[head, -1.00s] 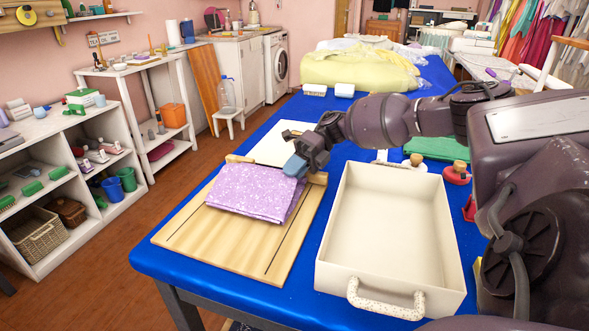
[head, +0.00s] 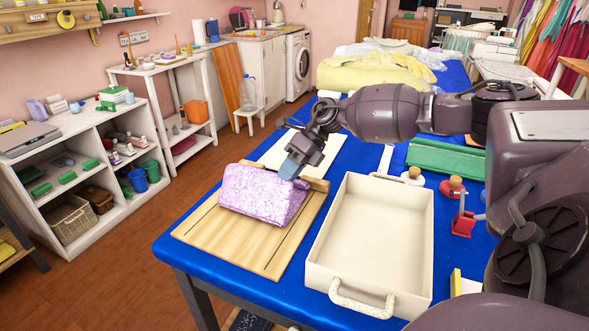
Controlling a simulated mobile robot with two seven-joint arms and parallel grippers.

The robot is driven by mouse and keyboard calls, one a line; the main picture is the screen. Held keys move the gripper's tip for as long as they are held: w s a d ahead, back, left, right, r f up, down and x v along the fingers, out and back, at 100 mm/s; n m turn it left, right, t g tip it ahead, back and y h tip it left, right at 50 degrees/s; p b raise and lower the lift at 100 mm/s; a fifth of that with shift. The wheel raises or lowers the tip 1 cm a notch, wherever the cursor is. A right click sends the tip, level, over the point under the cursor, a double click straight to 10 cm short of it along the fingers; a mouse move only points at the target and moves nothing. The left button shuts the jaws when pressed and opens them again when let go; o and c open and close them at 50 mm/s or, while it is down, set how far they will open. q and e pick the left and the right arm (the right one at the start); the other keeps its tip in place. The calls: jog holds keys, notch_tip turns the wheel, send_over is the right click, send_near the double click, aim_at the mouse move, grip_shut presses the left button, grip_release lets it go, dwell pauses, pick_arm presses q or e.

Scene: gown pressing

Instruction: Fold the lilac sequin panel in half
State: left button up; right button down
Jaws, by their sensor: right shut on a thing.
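The lilac sequin panel (head: 258,196) lies on a wooden board (head: 207,234) on the blue-covered table. Its far side is raised, and the cloth bulges above the board. My right gripper (head: 291,168) reaches in from the right. It is shut on the panel's far right edge, and its blue-grey fingertips hide the pinched part. My left gripper is not in view.
A cream tray (head: 425,228) with a speckled handle stands close to the right of the board. Yellow cloth (head: 372,76) is piled at the table's far end.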

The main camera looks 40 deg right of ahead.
dwell(0.4)
jog(key=c, duration=1.2)
grip_release()
jog(key=shift+o, duration=0.2)
jog(key=p+v, duration=0.1)
jog(key=v, duration=0.9)
jog(key=shift+d+r, duration=0.15)
jog(key=shift+r, duration=0.2)
